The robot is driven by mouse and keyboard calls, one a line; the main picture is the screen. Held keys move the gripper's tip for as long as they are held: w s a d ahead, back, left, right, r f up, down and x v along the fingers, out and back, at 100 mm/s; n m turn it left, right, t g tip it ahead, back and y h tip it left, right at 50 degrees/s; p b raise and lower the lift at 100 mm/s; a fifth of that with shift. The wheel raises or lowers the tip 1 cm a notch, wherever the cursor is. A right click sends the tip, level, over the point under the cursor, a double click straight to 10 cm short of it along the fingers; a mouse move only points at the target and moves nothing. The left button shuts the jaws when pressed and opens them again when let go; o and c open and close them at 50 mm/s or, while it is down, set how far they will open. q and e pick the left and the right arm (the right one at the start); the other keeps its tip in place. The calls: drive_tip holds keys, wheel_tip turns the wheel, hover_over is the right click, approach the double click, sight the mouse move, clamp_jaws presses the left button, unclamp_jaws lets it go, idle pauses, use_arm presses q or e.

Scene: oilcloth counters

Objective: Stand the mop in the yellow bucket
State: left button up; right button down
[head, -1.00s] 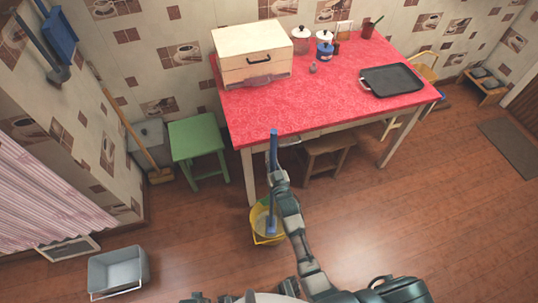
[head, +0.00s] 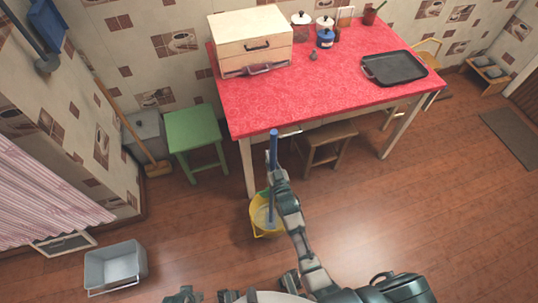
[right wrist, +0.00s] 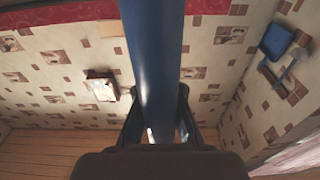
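My right gripper (head: 274,176) is shut around the blue shaft of the mop (head: 273,150). The shaft stands close to upright, and in the right wrist view the mop (right wrist: 153,60) runs between the fingers (right wrist: 158,118). The yellow bucket (head: 256,224) is on the floor in front of the red table. The mop's lower part overlaps the bucket's opening in the head view. I cannot tell whether its end is inside or above, or touches the bottom. Dark parts at the bottom edge may be my left gripper (head: 184,295); its fingers are unclear.
The red table (head: 290,100) stands behind the bucket, one leg close to it. A green stool (head: 193,128) and a broom (head: 130,130) are at the left wall. A grey tub (head: 115,266) lies lower left. A brown stool (head: 327,135) is under the table.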

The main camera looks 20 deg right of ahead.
drive_tip(key=shift+r, duration=0.1)
drive_tip(key=c, duration=1.3)
unclamp_jaws()
drive_tip(key=shift+c, duration=0.2)
drive_tip(key=shift+o, duration=0.5)
drive_tip(key=shift+s+f, duration=0.1)
drive_tip(key=shift+f, duration=0.1)
